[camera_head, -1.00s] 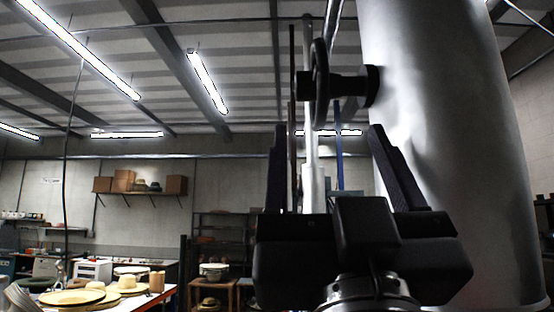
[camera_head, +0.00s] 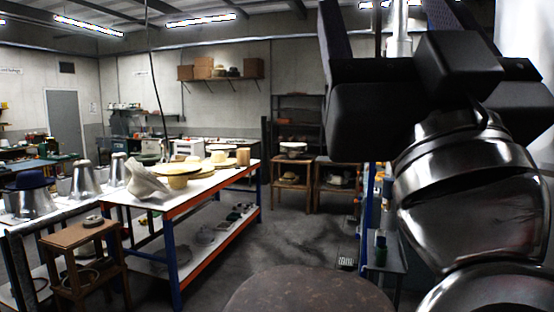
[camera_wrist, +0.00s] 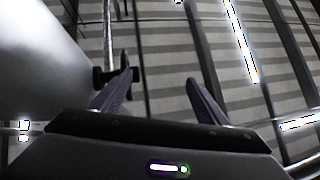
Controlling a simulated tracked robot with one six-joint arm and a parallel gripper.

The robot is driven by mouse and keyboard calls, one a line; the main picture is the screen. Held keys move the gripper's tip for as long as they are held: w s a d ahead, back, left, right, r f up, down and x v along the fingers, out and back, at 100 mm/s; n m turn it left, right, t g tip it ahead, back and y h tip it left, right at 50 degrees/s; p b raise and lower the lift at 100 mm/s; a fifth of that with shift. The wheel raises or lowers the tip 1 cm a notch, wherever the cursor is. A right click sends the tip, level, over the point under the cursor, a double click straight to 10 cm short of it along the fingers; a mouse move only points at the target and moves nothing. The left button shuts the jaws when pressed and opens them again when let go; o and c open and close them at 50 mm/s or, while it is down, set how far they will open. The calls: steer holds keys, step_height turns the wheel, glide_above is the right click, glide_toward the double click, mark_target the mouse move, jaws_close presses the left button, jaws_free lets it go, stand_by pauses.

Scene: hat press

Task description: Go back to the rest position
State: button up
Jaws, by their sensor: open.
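My gripper shows in the wrist view (camera_wrist: 160,92) with its two dark fingers spread apart and nothing between them. It points up towards the ceiling. In the head view my gripper's black body and the lower parts of its fingers (camera_head: 385,30) fill the upper right, and the fingertips are cut off by the top edge. A large pale metal cylinder (camera_wrist: 45,70) stands to the left of the fingers in the wrist view. A black handwheel (camera_wrist: 125,75) on it appears close to the left finger; I cannot tell whether they touch.
A workbench with an orange edge (camera_head: 215,185) holds several straw hats and a pale hat body (camera_head: 147,182). A wooden stool (camera_head: 80,235) stands at the front left. A round brown surface (camera_head: 308,292) is at the bottom centre. Grey floor (camera_head: 290,240) is clear beyond it.

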steer(key=w+a+f+n+g+y, duration=0.35)
steer(key=a+f+g+y, duration=0.2)
steer(key=f, duration=0.45)
steer(key=w+a+f+n+g+y, duration=0.4)
steer(key=a+f, duration=0.3)
steer(key=f, duration=0.4)
step_height(320, 180, down, 16)
steer(key=d+m+g+h, duration=0.2)
steer(key=m+g+h, duration=0.15)
steer(key=g, duration=0.25)
steer(key=s+d+f+m+g+h, duration=0.2)
steer(key=d+f+g+h, duration=0.1)
steer(key=d+f, duration=0.5)
steer(key=s+d+f+m+g+h, duration=0.2)
steer(key=s+d+f+g+h, duration=0.1)
steer(key=d+f, duration=0.5)
step_height(320, 180, down, 3)
steer(key=shift+s+d+f+m, duration=0.2)
steer(key=shift+d+m, duration=0.05)
steer(key=shift+m, duration=0.15)
